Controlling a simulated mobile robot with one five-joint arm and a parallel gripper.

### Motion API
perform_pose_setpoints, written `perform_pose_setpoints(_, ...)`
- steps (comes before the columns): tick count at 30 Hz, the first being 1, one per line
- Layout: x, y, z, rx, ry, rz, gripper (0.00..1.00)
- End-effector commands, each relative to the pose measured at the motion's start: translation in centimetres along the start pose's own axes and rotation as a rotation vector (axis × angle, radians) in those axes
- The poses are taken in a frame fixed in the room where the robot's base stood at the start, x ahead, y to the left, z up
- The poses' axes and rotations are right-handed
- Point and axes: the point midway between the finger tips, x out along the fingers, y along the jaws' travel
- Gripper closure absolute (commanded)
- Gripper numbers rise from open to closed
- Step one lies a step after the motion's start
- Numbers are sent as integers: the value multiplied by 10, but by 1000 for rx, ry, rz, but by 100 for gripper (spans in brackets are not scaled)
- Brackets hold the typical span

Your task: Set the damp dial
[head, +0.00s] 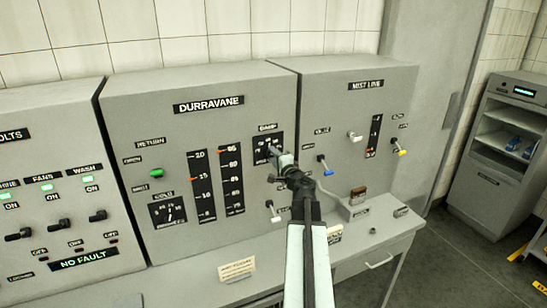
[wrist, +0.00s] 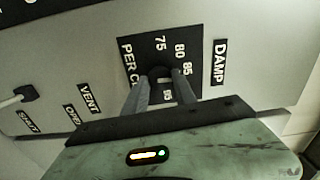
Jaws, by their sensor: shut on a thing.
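The damp dial shows in the wrist view as a dark round knob (wrist: 159,72) on a black scale plate (wrist: 190,50) labelled DAMP. My gripper (wrist: 161,84) is shut on the knob, one grey finger on each side. The scale figures 75, 80 and 85 show around it; the fingers partly cover a lower figure and the knob's pointer cannot be made out. In the head view, my gripper (head: 277,152) reaches the damp plate (head: 261,139) at the right of the DURRAVANE panel and hides most of the knob.
A white-tipped vent lever (head: 275,214) sits below the dial; it also shows in the wrist view (wrist: 22,93). A blue-tipped lever (head: 326,167) stands close to the right of my gripper on the MIST LINE panel. Two vertical gauges (head: 200,185) (head: 231,180) lie left.

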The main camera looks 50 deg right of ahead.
Motion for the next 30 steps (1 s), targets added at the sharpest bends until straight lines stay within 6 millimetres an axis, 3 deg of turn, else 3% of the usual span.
perform_pose_setpoints(23, -1, 1, 1, -95, -2, 1, 100)
perform_pose_setpoints(24, -1, 1, 1, -95, -2, 1, 57)
perform_pose_setpoints(25, -1, 1, 1, -95, -1, 1, 48)
perform_pose_setpoints(30, 0, 0, 0, -93, -1, 1, 47)
